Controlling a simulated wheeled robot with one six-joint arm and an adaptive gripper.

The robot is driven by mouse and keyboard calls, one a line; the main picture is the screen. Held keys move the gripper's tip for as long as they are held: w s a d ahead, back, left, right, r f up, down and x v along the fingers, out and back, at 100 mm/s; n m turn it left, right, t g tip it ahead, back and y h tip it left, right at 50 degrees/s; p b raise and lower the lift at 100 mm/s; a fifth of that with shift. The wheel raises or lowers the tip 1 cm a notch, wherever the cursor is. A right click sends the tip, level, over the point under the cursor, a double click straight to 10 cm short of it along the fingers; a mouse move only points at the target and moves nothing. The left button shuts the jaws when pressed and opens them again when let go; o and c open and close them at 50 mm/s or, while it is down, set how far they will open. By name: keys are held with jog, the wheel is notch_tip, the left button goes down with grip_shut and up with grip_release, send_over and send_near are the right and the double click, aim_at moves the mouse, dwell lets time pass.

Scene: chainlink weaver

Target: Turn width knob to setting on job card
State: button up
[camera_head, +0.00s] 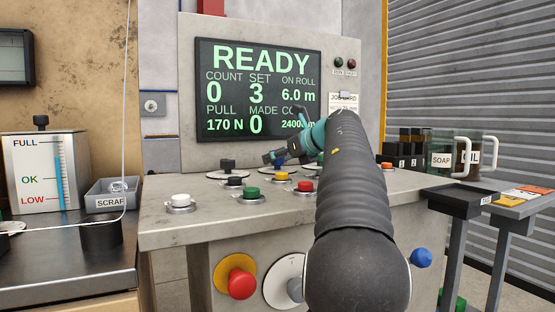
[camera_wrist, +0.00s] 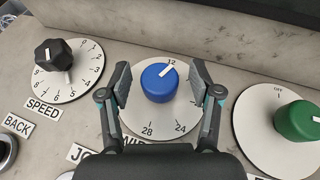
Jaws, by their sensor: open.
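The width knob (camera_wrist: 159,84) is blue with a white pointer line, in the middle of the wrist view on a white dial (camera_wrist: 139,116) with 12, 24 and 28 readable. Its pointer aims up and slightly right, close to the 12. The label below is partly covered by my gripper. My gripper (camera_wrist: 160,70) is open, one finger on each side of the knob, with visible gaps to it; contact cannot be seen. In the head view my gripper (camera_head: 274,157) is over the console top. The job card (camera_head: 343,98) is on the upright panel, partly hidden by my arm and unreadable.
A black speed knob (camera_wrist: 53,54) is on the left dial and a green knob (camera_wrist: 298,121) on the right dial. The console top carries several push buttons, including a green one (camera_head: 251,192). The screen (camera_head: 258,90) reads READY. A red stop button (camera_head: 238,283) is on the front.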

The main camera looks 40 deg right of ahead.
jog(key=shift+w+f, duration=0.1)
jog(key=shift+w, duration=0.2)
jog(key=c, duration=1.2)
jog(key=shift+o, duration=0.2)
jog(key=shift+a+r+m+h+p, duration=0.1)
jog(key=shift+r+m+h+p, duration=0.05)
jog(key=shift+m+h+p, duration=0.45)
jog(key=shift+a+r+m+h+p, duration=0.1)
jog(key=shift+m+h+p, duration=0.35)
jog(key=shift+h, duration=0.25)
jog(key=shift+d+m+h+p, duration=0.1)
jog(key=shift+m+h+p, duration=0.5)
jog(key=shift+p, duration=0.1)
jog(key=shift+f+m+h, duration=0.25)
jog(key=shift+h, duration=0.05)
jog(key=o, duration=1.2)
jog(key=shift+d, duration=0.1)
jog(key=shift+c, duration=0.2)
